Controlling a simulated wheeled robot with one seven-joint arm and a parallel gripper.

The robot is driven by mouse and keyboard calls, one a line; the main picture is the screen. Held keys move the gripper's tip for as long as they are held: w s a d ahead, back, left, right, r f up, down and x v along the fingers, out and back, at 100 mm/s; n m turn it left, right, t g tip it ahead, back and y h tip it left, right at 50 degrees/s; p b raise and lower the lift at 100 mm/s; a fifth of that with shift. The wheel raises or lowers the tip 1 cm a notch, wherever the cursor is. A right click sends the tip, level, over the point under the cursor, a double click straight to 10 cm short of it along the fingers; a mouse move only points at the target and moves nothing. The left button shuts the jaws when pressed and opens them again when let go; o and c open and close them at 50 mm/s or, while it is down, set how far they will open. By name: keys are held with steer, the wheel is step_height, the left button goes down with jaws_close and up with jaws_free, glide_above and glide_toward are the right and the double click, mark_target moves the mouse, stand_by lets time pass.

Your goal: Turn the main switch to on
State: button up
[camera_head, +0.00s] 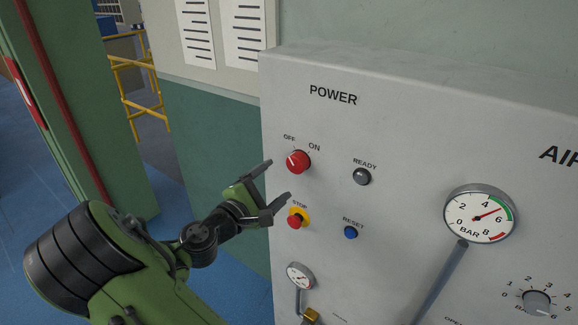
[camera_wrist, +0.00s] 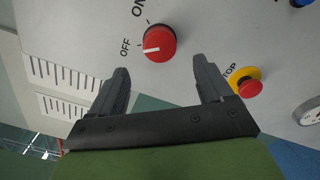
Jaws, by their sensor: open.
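The main switch is a red round knob (camera_head: 298,161) under the POWER label on the grey panel (camera_head: 400,110). OFF and ON are printed above it, and its white pointer line is toward OFF. The wrist view also shows the red knob (camera_wrist: 160,43), with the white line toward OFF. My gripper (camera_head: 279,180) is open and empty, just left of and slightly below the knob in the head view. In the wrist view the fingers of my gripper (camera_wrist: 161,66) point at the panel, with the knob ahead between and beyond the tips, apart from them.
A red stop button (camera_head: 295,222) on a yellow ring sits below the knob, close to the lower finger. A grey READY lamp (camera_head: 362,176), a blue RESET button (camera_head: 351,233), a large pressure gauge (camera_head: 480,214) and a small gauge (camera_head: 300,275) are nearby.

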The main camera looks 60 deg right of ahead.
mark_target(294, 166)
steer(key=d, duration=0.2)
steer(key=s+d, duration=0.1)
steer(key=d, duration=0.2)
steer(key=d+p, duration=0.1)
steer(key=d, duration=0.1)
steer(key=shift+s+d, duration=0.15)
steer(key=shift+d, duration=0.25)
steer(key=shift+a, duration=0.1)
steer(key=c, duration=1.1)
steer(key=shift+o, duration=0.2)
